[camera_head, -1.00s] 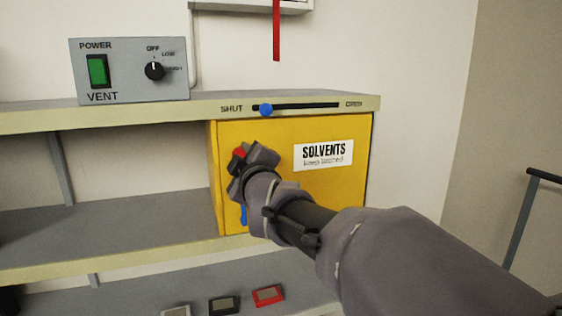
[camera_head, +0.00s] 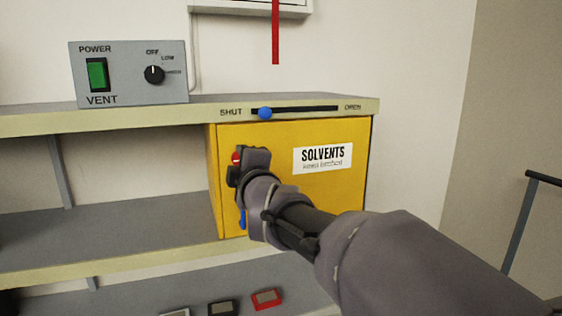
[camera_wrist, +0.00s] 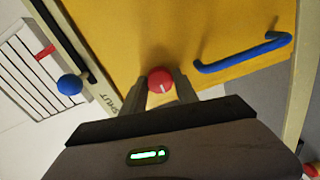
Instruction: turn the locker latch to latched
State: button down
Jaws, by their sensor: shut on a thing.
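The yellow solvents locker (camera_head: 290,195) sits under the shelf, its door flush in the frame. A round red latch knob (camera_head: 237,157) with a white mark is near the door's left edge. It also shows in the wrist view (camera_wrist: 160,81), between my fingers. My gripper (camera_head: 240,165) is shut on this latch knob; in the wrist view my gripper (camera_wrist: 159,88) has a finger on each side of it. A blue door handle (camera_head: 242,218) is partly hidden below my gripper. It shows fully in the wrist view (camera_wrist: 240,58).
A blue slider knob (camera_head: 265,113) sits near SHUT on the shelf edge above the door. The vent box (camera_head: 128,72) stands on the shelf at left. Small devices (camera_head: 222,308) lie on the lower surface. The shelf bay left of the locker looks empty.

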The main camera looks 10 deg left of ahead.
jog(key=c, duration=0.9)
grip_release()
jog(key=shift+w, duration=0.1)
jog(key=shift+c, duration=0.2)
jog(key=b+v, duration=0.3)
jog(key=v, duration=1.5)
jog(key=s+d+f+m+g+h+b, duration=0.15)
jog(key=d+f+m+b, duration=0.3)
jog(key=f, duration=0.45)
jog(key=s+d+f+m+g+h+b, duration=0.1)
jog(key=d+f+m+h+b, duration=0.15)
jog(key=d+f+b, duration=0.4)
jog(key=s+d+f+m+g+h+b, duration=0.1)
jog(key=d+f+m+b, duration=0.2)
jog(key=f, duration=0.8)
jog(key=s+d+f+m+g+h+b, duration=0.1)
jog(key=s+d+f+m+g+b, duration=0.1)
jog(key=s+f+m, duration=0.3)
jog(key=s+d+f+m+g+b, duration=0.2)
jog(key=s+d+f+m+b, duration=0.2)
jog(key=f, duration=0.8)
jog(key=s+d+f+m+g+h+b, duration=0.1)
jog(key=s+d+f+m+g+b, duration=0.1)
jog(key=s+f+m+b, duration=0.3)
notch_tip(320, 180, down, 4)
jog(key=s+d+m, duration=0.1)
jog(key=m, duration=0.1)
jog(key=shift+m+h, duration=0.3)
